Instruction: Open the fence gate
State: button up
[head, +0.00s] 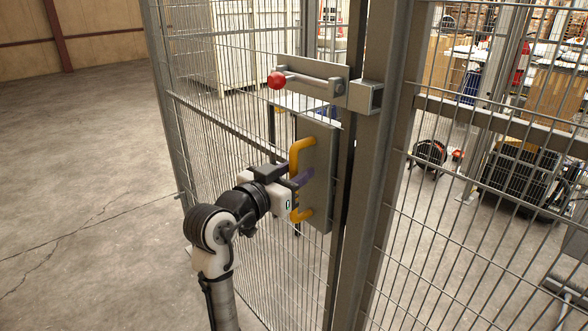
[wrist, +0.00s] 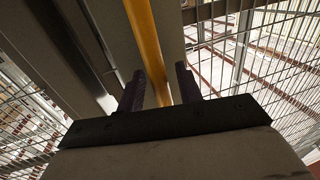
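The fence gate is a grey wire-mesh panel (head: 240,150) left of the fence post (head: 375,170). It bears a grey plate (head: 320,170) with a yellow handle (head: 300,150). Above is a grey sliding latch (head: 312,82) with a red ball knob (head: 276,80). My gripper (head: 303,180) is at the middle of the handle. In the wrist view, the two dark fingers of my gripper (wrist: 160,85) are apart, with the yellow handle (wrist: 146,40) running between them. A gap shows beside the handle, so the fingers do not look closed on it.
More mesh fence (head: 480,200) stands right of the post. Behind it are cardboard boxes (head: 555,95), a black crate (head: 520,175) and a cable reel (head: 430,153). The concrete floor (head: 80,170) on the left is clear.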

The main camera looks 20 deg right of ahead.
jog(key=shift+c, duration=0.2)
grip_shut()
dwell(0.3)
